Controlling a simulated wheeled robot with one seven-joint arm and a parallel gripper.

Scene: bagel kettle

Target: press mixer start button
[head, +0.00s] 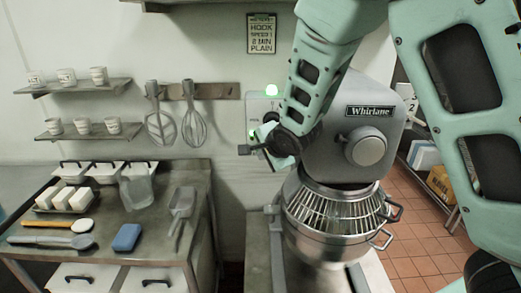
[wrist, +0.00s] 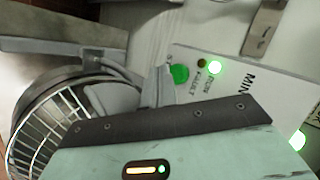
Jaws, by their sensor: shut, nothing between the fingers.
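The grey Whirlane mixer (head: 378,108) stands right of centre in the head view, behind my arm. Its white control panel (wrist: 235,77) is at the upper right of the wrist view. A round green button (wrist: 179,74) sits at the panel's edge beside a dark lamp marked FAULT (wrist: 202,64) and a lit green lamp marked RUN (wrist: 215,67). My gripper (head: 244,150) is shut and empty at the mixer's left side. In the wrist view its grey fingertips (wrist: 164,84) are right beside the green button; I cannot tell whether they touch it.
The mixer bowl (head: 325,240) with its wire guard (head: 335,207) is below my arm. A bright green light (head: 271,90) glows above the panel. Whisks (head: 194,127) hang on the wall.

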